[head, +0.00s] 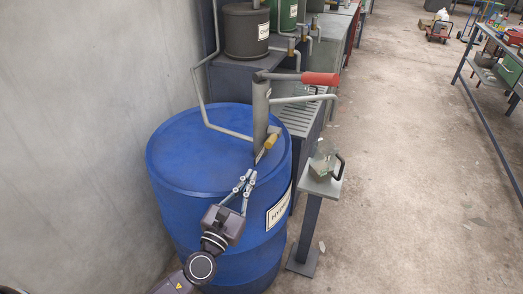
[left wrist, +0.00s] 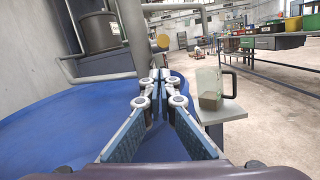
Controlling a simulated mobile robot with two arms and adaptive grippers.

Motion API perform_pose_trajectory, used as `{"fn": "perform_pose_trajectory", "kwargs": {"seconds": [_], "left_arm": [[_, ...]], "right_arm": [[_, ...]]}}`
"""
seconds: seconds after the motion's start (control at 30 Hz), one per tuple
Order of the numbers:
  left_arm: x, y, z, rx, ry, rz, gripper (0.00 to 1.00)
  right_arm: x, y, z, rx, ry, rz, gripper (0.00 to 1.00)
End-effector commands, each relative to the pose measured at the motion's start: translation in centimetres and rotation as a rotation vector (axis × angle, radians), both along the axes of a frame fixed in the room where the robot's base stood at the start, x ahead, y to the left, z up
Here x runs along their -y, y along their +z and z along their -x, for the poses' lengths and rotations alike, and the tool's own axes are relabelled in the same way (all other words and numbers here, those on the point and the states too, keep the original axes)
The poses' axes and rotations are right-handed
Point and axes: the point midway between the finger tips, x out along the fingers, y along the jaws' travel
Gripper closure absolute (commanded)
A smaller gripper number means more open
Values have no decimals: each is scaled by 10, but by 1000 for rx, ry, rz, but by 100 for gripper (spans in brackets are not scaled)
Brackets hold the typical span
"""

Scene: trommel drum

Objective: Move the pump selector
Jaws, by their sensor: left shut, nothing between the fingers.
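The blue drum (head: 195,150) carries a grey hand pump (head: 261,110) with a red-gripped handle (head: 320,79). The pump selector, a yellow-ended lever (head: 271,141), sticks out low on the pump body toward the front right. In the left wrist view its round yellow end (left wrist: 162,41) shows just beyond my fingertips. My left gripper (head: 247,177) is shut and empty above the drum's front edge, short of the selector and apart from it. Its finger pads meet ahead in the left wrist view (left wrist: 160,88). My right gripper is not in view.
A clear jug (head: 322,163) with a dark handle stands on a small grey post stand (head: 324,182) right of the drum. A grey bench with a grated top (head: 300,118) and a dark drum (head: 246,32) are behind. A wall closes the left; the floor at right is open.

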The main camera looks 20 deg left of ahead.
Motion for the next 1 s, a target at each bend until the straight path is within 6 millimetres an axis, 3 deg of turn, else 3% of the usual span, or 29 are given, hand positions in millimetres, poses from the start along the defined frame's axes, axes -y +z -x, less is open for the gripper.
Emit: {"fn": "perform_pose_trajectory", "kwargs": {"seconds": [0.17,0.63,1.0], "left_arm": [[5,1,-11,2,-12,-48,100],[10,11,-85,2,-11,-42,100],[12,12,-100,1,-11,-40,100]], "right_arm": [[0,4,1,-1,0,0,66],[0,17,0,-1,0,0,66],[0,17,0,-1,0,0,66]]}}
